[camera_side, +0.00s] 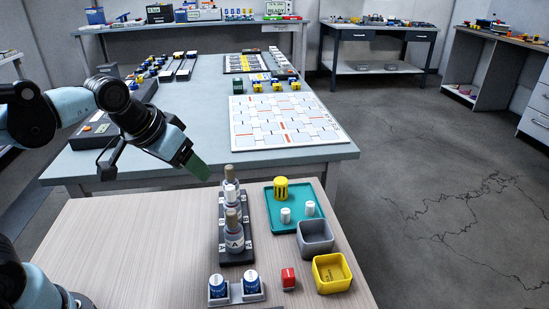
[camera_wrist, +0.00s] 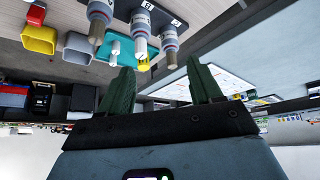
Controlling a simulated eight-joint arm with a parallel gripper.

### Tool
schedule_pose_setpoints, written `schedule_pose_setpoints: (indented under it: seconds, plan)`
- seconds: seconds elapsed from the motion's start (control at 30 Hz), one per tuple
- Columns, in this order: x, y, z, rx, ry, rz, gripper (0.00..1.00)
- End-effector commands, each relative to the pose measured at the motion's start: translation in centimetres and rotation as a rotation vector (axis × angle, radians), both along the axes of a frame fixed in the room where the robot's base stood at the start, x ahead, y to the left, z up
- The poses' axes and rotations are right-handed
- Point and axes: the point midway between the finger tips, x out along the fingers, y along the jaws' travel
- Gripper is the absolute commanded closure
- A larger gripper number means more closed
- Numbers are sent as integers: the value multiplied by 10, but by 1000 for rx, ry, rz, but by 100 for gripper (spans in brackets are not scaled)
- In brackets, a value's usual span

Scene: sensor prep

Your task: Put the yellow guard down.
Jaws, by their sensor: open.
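The yellow guard (camera_side: 280,189), a short slotted yellow cylinder, stands upright on the teal tray (camera_side: 270,215) in the side view. A bit of yellow, probably the guard, shows near the fingertips in the wrist view (camera_wrist: 143,65). My gripper (camera_side: 199,168) is open, with nothing between its green fingers. It is in the air above the wooden table, left of the bottle rack and apart from the guard. The two spread fingers also show in the wrist view (camera_wrist: 159,66).
A black rack (camera_side: 245,254) of tall stoppered bottles stands between my gripper and the tray. Two white pegs (camera_side: 286,215) share the tray. A grey bin (camera_side: 315,238), yellow bin (camera_side: 331,273), red block (camera_side: 288,278) and holder of blue-white jars (camera_side: 237,293) are nearer. The table's left side is clear.

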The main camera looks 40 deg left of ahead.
Motion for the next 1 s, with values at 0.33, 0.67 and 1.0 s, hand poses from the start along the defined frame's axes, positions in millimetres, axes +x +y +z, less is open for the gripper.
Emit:
schedule_pose_setpoints:
  seconds: [0.33,0.67,1.0]
  plan:
    - [-30,6,-29,29,-80,-27,36]
    - [-30,5,-29,28,-80,-27,36]
    - [-30,5,-29,28,-80,-27,36]
